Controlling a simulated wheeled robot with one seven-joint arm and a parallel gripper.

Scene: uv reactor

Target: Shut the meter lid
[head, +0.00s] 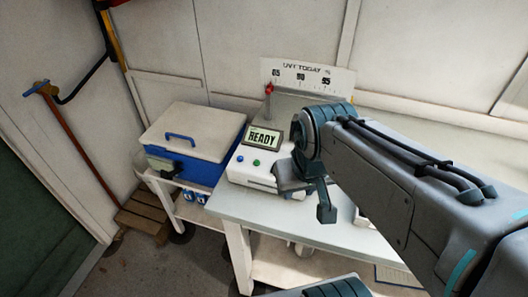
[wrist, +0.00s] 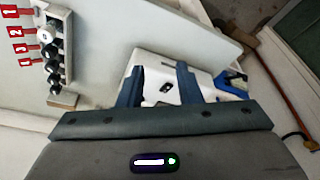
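The meter (head: 250,165) is a white box on the table, with a tilted screen reading "READY" and a blue and a green button on its front. My gripper (head: 308,200) is at the meter's right side in the head view, and my arm covers that part. In the wrist view, the two blue fingers of my gripper (wrist: 159,88) stand apart. The white meter (wrist: 160,65) shows between and beyond them, with a small dark spot on its surface. I cannot make out the lid or its angle. I cannot tell whether a finger touches the meter.
A blue cooler (head: 205,174) with a white top stands on a cart left of the table (head: 285,222). A scale board (head: 308,76) stands behind the meter. The wrist view shows a rack (wrist: 62,22) of dark-capped items beside red number labels. The table's front left is clear.

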